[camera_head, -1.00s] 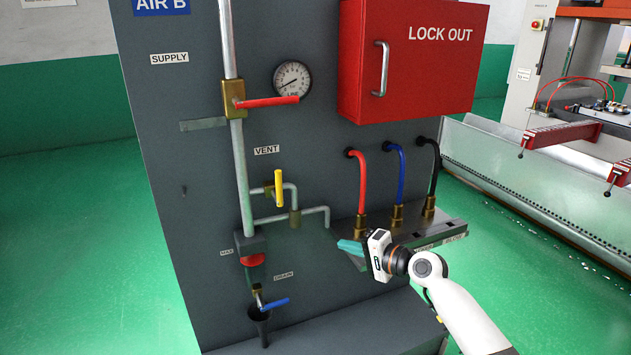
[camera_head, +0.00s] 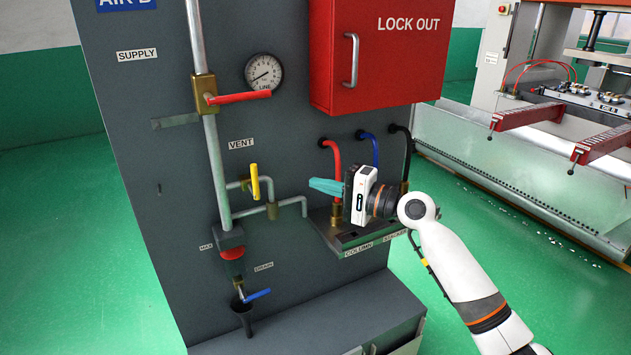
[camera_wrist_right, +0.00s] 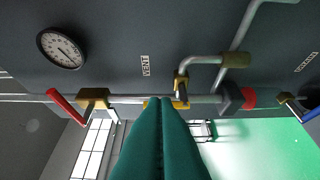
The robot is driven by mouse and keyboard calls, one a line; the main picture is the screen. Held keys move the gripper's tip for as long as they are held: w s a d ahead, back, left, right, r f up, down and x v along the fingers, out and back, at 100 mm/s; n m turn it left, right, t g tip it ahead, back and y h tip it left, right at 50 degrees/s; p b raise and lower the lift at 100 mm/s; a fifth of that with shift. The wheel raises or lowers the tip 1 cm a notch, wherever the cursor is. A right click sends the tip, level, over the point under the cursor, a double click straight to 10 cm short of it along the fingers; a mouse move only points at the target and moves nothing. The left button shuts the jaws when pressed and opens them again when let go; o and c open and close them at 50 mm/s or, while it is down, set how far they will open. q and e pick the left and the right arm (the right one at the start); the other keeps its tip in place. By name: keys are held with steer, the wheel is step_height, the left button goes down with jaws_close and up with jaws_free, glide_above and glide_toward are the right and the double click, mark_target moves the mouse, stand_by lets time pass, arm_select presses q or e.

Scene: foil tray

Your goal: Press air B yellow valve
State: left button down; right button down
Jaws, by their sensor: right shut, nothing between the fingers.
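The yellow valve handle (camera_head: 254,182) stands upright below the VENT label on the grey AIR B panel (camera_head: 150,100). My right gripper (camera_head: 312,184) is shut and empty, its teal fingers pointing left toward the handle from the right. In the head view a clear gap separates the fingertips from the handle. In the right wrist view the shut fingers (camera_wrist_right: 165,100) cover the middle of the yellow handle (camera_wrist_right: 181,104), and only bits of yellow show on both sides of the tips. My left gripper is not in view.
A red supply lever (camera_head: 240,97) and gauge (camera_head: 264,73) are above the valve. Red (camera_head: 334,165), blue and black hoses rise from a shelf near my gripper. The red LOCK OUT box (camera_head: 375,60) overhangs above. A blue drain lever (camera_head: 257,295) is low down.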

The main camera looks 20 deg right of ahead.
mark_target(255, 182)
steer(key=w+a+p, duration=0.4)
steer(key=w+a, duration=0.2)
steer(key=a, duration=0.2)
steer(key=shift+w+a, duration=0.2)
steer(key=shift+w, duration=0.2)
steer(key=shift+a+r+p, duration=0.1)
steer(key=shift+p, duration=0.35)
